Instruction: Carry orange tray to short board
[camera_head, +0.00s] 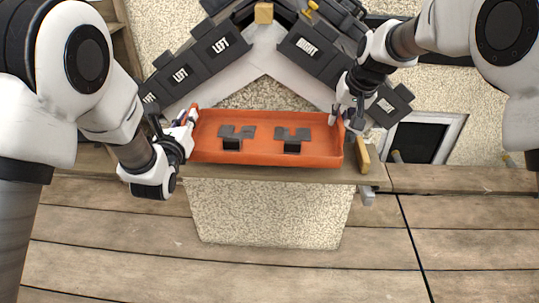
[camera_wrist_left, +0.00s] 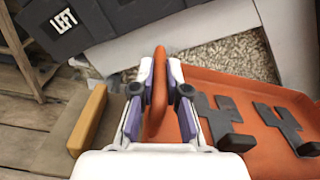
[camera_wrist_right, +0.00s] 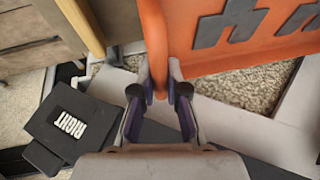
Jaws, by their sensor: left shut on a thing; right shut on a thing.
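The orange tray (camera_head: 265,157) is level between my two grippers, over a narrow wooden board (camera_head: 280,174) on a stucco block in the head view. I cannot tell whether it touches the board. Two dark grey bracket-like pieces lie in it, one left (camera_head: 236,134) and one right (camera_head: 292,136). My left gripper (camera_head: 186,128) is shut on the tray's left end; the orange handle (camera_wrist_left: 161,75) shows between its fingers in the left wrist view. My right gripper (camera_head: 342,117) is shut on the right end; its handle (camera_wrist_right: 158,70) shows between the fingers in the right wrist view.
Behind the tray stands a small gable with dark tiles marked LEFT (camera_head: 222,44) and RIGHT (camera_head: 306,47). A small wooden block (camera_head: 363,155) stands at the board's right end. A dark framed opening (camera_head: 418,138) is at the right. Wooden planks (camera_head: 110,235) spread in front.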

